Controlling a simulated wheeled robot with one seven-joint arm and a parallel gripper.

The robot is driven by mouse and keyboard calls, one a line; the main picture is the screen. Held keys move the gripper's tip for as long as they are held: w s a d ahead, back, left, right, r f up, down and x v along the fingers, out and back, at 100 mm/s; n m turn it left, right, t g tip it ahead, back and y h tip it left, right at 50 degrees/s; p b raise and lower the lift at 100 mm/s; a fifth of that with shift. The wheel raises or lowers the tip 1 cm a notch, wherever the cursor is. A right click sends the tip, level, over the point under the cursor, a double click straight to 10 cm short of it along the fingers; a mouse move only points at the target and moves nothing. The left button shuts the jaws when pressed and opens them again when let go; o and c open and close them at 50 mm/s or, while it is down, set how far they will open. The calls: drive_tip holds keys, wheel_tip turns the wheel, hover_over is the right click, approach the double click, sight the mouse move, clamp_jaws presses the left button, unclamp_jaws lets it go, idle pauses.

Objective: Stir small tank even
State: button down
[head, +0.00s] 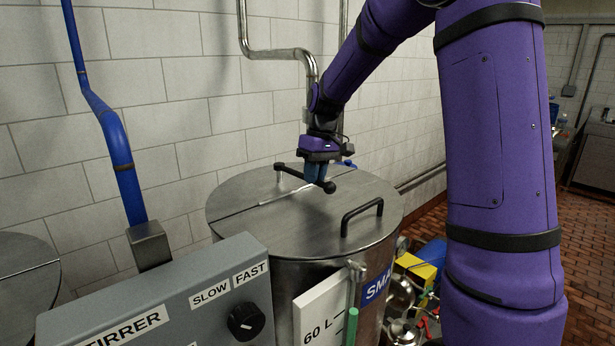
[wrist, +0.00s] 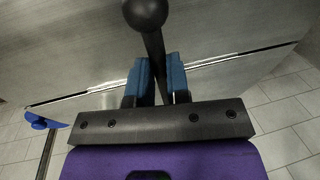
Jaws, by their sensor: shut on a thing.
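The small tank (head: 235,222) is a round steel vessel with a flat lid and a blue label reading "SMA", partly hidden by my arm. A black bar handle with ball ends (head: 330,187) lies across the top of the lid. My gripper (head: 315,176) points down at it, with its blue fingers shut on the bar between the ball ends. In the wrist view the bar (wrist: 153,48) runs between the two fingers (wrist: 159,82), with one ball beyond them. The inside of the tank is hidden under the lid.
A grey stirrer box (head: 165,300) with a black knob (head: 246,321), marked SLOW and FAST, stands at front left. A black lid grip (head: 362,214) rises near the gripper. A 60 L gauge plate (head: 322,315) fronts the tank. A steel pipe (head: 280,54) runs behind.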

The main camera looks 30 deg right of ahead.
drive_tip(key=shift+w+d+n, duration=0.15)
drive_tip(key=shift+d+n, duration=0.15)
drive_tip(key=shift+d, duration=0.05)
idle(0.3)
drive_tip(key=c, duration=1.1)
unclamp_jaws()
drive_tip(key=shift+d, duration=0.1)
drive_tip(key=shift+r, duration=0.1)
wheel_tip(320, 180, up, 10)
drive_tip(key=d, duration=0.2)
drive_tip(key=shift+w+r, duration=0.25)
drive_tip(key=shift+w, duration=0.1)
drive_tip(key=shift+a, duration=0.1)
